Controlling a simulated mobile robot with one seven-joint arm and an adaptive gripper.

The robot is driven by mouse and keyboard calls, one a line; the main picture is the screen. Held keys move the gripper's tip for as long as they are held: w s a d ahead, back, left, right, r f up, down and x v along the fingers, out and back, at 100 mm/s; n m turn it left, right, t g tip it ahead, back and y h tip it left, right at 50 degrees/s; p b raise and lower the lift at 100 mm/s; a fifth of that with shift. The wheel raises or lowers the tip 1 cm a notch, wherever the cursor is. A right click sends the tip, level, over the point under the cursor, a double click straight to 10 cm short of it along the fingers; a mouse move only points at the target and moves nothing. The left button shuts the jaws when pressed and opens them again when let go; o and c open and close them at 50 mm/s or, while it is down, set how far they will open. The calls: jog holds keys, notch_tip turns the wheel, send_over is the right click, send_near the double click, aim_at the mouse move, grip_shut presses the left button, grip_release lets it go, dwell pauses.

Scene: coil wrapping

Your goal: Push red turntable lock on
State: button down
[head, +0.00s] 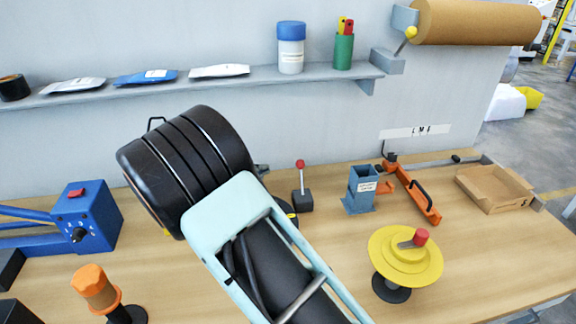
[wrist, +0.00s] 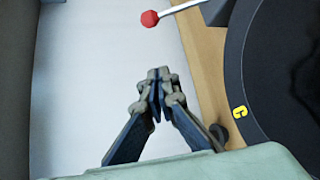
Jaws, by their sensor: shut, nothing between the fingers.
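A lever with a red ball on top (head: 300,164) stands on a small dark base at the back of the bench. In the wrist view the red ball (wrist: 149,18) and its pale metal rod show at the top, beside a large black disc (wrist: 265,75) with a yellow mark. In the head view my arm hides most of this disc (head: 291,208). My gripper (wrist: 158,76) is shut and empty, its fingertips below the red ball in the picture and apart from it. My arm hides the gripper in the head view.
A yellow disc (head: 385,250) with a red knob (head: 421,237) stands at the right. A blue-grey holder (head: 361,188) and an orange tool (head: 420,200) are behind it. A blue machine (head: 90,215) is at the left. A shelf (head: 250,79) runs along the wall.

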aim_at(301, 178)
jog(key=w+d+f+p, duration=0.1)
jog(key=w+d+p, duration=0.1)
jog(key=w+d, duration=0.3)
jog(key=d, duration=0.3)
jog(key=shift+f+p, duration=0.25)
jog(key=shift+p, duration=0.05)
jog(key=shift+s+f+b, duration=0.1)
jog(key=shift+f+b, duration=0.05)
jog(key=shift+b, duration=0.55)
